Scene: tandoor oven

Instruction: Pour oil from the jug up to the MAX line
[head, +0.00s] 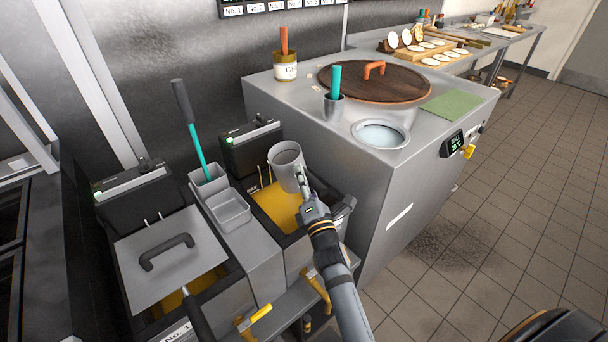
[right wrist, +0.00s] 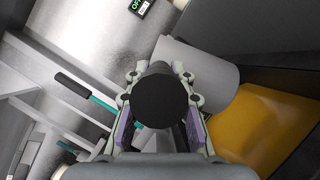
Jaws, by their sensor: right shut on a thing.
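The grey jug (head: 287,165) is above the right fryer well, its open mouth facing up toward the head camera. My right gripper (head: 303,184) is shut on its handle. In the right wrist view, the dark handle (right wrist: 160,102) sits between the fingers (right wrist: 160,125), with the grey jug body (right wrist: 208,68) behind it. Yellow oil (head: 276,207) lies in the well below the jug; it also shows in the right wrist view (right wrist: 262,122). No stream of oil shows. My left gripper is out of view.
A left fryer well has a grey lid (head: 168,258) with a dark handle.

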